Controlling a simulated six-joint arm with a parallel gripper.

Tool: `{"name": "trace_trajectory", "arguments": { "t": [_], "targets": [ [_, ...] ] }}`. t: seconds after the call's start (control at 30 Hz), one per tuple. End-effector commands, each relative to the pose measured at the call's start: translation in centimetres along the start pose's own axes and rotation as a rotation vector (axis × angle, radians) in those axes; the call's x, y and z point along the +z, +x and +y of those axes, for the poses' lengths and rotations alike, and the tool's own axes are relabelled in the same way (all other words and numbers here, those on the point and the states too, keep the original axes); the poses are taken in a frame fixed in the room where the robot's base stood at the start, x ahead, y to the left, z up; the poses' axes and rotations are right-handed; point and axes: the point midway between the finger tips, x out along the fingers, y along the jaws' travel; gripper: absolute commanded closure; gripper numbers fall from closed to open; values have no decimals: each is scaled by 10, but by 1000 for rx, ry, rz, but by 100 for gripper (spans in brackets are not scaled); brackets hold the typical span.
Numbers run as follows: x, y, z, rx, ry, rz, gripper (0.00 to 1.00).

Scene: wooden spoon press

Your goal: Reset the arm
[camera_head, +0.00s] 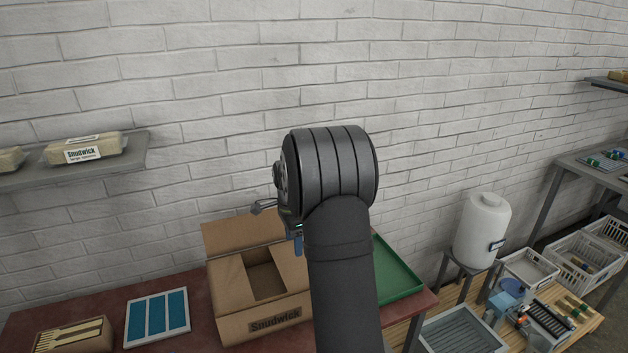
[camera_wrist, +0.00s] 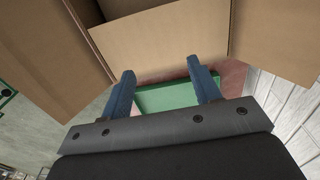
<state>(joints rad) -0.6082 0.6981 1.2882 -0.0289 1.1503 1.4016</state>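My gripper (camera_wrist: 160,87) shows in the wrist view with two blue fingers spread apart and nothing between them. It is over or beside the cardboard box (camera_wrist: 165,45), whose open flaps fill the upper part of that view. In the head view my dark arm rises in the middle and hides most of the gripper. Only a bit of blue shows just left of the arm, above the right part of the cardboard box (camera_head: 228,290).
The box stands on a dark red table (camera_head: 195,335). A green tray (camera_head: 398,285) lies right of it, a blue-striped tray (camera_head: 158,316) and a box of wooden pieces (camera_head: 72,338) left. A shelf (camera_head: 120,165) is at left. A white tank (camera_head: 482,230) stands right.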

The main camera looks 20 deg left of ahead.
Motion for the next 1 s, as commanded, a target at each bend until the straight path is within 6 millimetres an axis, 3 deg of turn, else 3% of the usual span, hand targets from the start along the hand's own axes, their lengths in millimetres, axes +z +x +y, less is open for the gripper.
{"name": "trace_trajectory", "arguments": {
  "t": [0.03,0.2,0.5,0.7,0.83,1.0],
  "targets": [
    [1,-3,-2,-4,-13,0,33],
    [8,-34,-21,-47,-203,7,0],
    [40,-144,-66,-173,-869,77,0],
    [63,-213,-80,-235,-1279,157,0],
    [73,-242,-83,-256,-1452,198,0],
    [77,-253,-85,-264,-1546,222,0]
  ]
}}
